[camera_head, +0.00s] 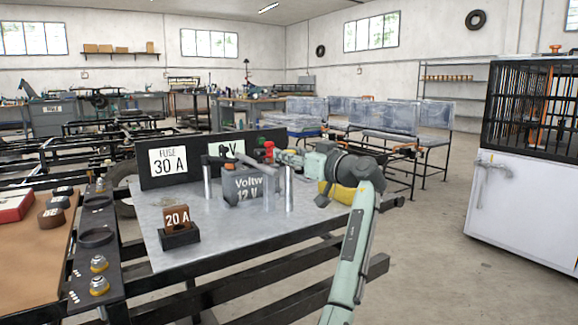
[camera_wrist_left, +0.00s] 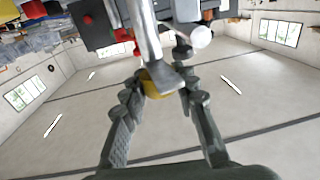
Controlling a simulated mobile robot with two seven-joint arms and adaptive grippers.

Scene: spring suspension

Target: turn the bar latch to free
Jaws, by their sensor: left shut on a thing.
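The bar latch (camera_wrist_left: 150,45) shows in the left wrist view as a pale metal bar running down from the top edge, with a yellow part (camera_wrist_left: 155,82) at its lower end. My left gripper (camera_wrist_left: 157,84) is shut on it there, with one finger on each side. In the head view my left gripper (camera_head: 288,158) points left above the metal table, at the top of the posts (camera_head: 289,188) around a grey 12 V block (camera_head: 245,189). The latch is small in that view and partly hidden by my gripper. My right gripper is not in view.
A dark panel marked 30 A (camera_head: 170,163) stands behind the block. A brown 20 A fuse (camera_head: 177,217) sits in a black holder (camera_head: 180,236) at the table's front left. The metal table (camera_head: 225,240) is bare in front. A white cabinet (camera_head: 515,205) stands right.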

